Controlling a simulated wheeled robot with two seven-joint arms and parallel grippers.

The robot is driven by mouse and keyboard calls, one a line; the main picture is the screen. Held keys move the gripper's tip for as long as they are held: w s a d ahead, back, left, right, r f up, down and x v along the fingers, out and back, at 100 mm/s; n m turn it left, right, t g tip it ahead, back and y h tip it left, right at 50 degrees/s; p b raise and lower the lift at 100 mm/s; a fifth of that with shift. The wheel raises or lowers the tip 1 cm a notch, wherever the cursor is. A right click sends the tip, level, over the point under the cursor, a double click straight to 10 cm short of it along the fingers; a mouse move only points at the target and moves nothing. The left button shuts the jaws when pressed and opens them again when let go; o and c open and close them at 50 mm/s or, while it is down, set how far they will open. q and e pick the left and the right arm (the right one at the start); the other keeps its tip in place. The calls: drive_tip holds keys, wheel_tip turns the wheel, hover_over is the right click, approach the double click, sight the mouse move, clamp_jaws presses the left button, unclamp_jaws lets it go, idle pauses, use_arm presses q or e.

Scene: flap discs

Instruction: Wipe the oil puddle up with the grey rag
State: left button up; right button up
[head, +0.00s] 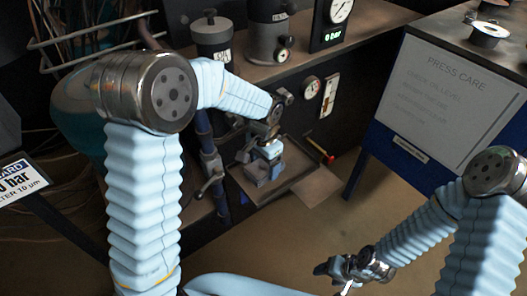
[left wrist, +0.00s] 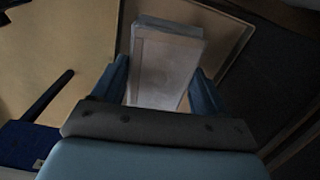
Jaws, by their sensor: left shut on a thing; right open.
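The grey rag (head: 256,172) looks like a thick folded pad. In the left wrist view the rag (left wrist: 165,65) sits between the two blue fingers of my left gripper (left wrist: 157,88). In the head view my left gripper (head: 266,152) points down over a shallow dark tray (head: 291,188) at the foot of the machine, shut on the rag. I cannot tell whether the rag touches the tray floor. I cannot make out the oil puddle clearly; the gripper and rag cover part of the tray. My right gripper (head: 350,270) is open and empty, low at the front.
A valve and pipe (head: 210,170) stand close to the left of the tray. A red-tipped handle (head: 320,149) lies behind its right side. A cabinet with a press care sign (head: 440,95) stands at the right. The floor (head: 330,220) in front is clear.

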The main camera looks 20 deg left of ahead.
use_arm(q)
drive_tip(key=shift+r+p, duration=1.2)
drive_tip(key=shift+r, duration=0.7)
drive_tip(key=shift+f, duration=0.1)
